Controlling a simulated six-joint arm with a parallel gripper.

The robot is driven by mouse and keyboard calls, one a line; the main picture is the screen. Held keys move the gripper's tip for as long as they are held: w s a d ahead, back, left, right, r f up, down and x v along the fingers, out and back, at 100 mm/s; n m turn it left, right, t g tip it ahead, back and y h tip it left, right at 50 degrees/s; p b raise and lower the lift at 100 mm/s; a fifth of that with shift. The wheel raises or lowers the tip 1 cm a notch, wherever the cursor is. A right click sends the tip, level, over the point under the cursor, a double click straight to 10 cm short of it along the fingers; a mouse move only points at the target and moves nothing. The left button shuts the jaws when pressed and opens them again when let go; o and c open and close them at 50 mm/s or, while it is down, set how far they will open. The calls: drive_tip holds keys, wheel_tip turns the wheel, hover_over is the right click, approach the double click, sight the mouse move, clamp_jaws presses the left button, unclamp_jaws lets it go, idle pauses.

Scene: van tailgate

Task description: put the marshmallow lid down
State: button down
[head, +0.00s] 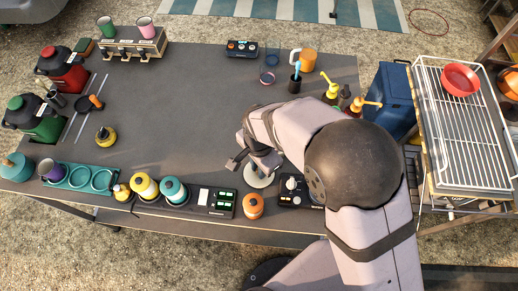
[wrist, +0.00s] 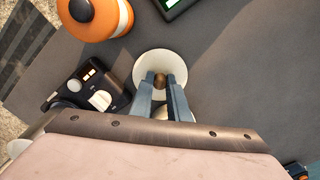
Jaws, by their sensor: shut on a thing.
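The marshmallow lid, a white round lid (wrist: 152,62) with a small brown knob (wrist: 160,79), is in the middle of the wrist view. My gripper (wrist: 161,82) is shut on the knob, one grey-blue finger on either side. In the head view the lid (head: 259,180) shows as a pale disc below my gripper (head: 255,165), near the table's front side. The fingers hide part of it. I cannot tell whether the lid touches the table or hangs just above it.
An orange canister (head: 253,206) stands close in front of the lid, beside a dark control box (head: 292,190) and a panel with green displays (head: 222,201). Yellow and teal canisters stand further left. The dark table (head: 180,130) left of and behind my gripper is clear.

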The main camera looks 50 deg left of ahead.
drive_tip(key=shift+f, duration=0.2)
drive_tip(key=c, duration=1.7)
unclamp_jaws()
drive_tip(key=shift+r, duration=0.2)
wheel_tip(320, 180, up, 12)
drive_tip(key=b, duration=0.3)
drive_tip(key=w+d+f+n, duration=0.2)
drive_tip(key=w+d+f, duration=0.1)
drive_tip(key=w+d, duration=1.25)
drive_tip(key=s+d, duration=0.1)
drive_tip(key=d, duration=0.8)
drive_tip(key=s+d+m, duration=0.1)
drive_tip(key=d, duration=0.7)
drive_tip(key=s+d+m, duration=0.1)
drive_tip(key=d, duration=0.8)
drive_tip(key=shift+s+d+f, duration=0.2)
drive_tip(key=shift+s+d, duration=0.05)
drive_tip(key=shift+d, duration=0.05)
